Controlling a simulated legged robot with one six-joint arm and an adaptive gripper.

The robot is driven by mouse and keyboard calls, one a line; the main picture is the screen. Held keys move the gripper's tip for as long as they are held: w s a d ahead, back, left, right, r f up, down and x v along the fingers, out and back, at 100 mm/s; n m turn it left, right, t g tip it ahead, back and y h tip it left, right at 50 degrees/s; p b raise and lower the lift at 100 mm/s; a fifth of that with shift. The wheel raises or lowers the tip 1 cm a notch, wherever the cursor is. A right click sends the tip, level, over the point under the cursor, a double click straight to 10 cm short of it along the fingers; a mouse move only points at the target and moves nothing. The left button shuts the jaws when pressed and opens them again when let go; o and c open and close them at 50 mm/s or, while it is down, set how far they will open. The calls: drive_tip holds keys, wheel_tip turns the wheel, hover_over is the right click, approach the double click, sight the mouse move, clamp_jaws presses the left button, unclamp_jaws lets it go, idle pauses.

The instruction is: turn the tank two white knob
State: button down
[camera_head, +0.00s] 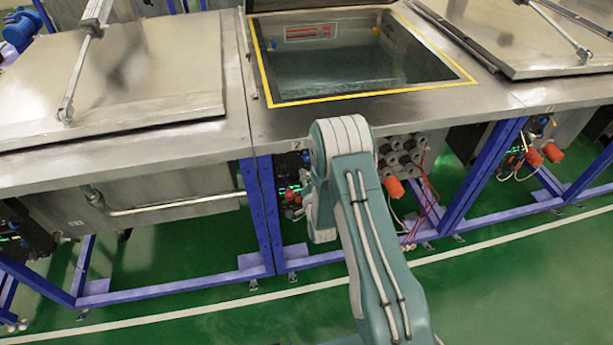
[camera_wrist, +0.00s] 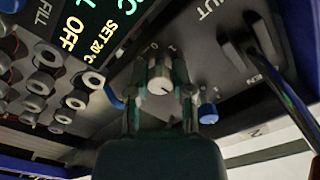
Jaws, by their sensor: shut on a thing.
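The white knob (camera_wrist: 160,80) shows in the wrist view on a dark control panel, with small position marks above it. My gripper (camera_wrist: 160,96) has one finger on each side of the knob and is shut on it. The knob's pointer line is small and its exact setting is hard to read. In the head view, the tank two panel (camera_head: 291,180) sits under the middle tank, partly behind my arm. The knob and my gripper are hidden there by my arm.
A blue knob (camera_wrist: 208,113) is close right of my gripper. Blue frame legs (camera_head: 262,215) stand beside the panel in the head view.

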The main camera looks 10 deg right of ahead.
drive_tip(key=shift+s+f, duration=0.1)
drive_tip(key=shift+f, duration=0.15)
idle(0.3)
drive_tip(key=c, duration=0.7)
unclamp_jaws()
drive_tip(key=shift+o, duration=1.1)
drive_tip(key=shift+r, duration=0.1)
drive_tip(key=s, duration=1.1)
drive_tip(key=shift+s, duration=0.4)
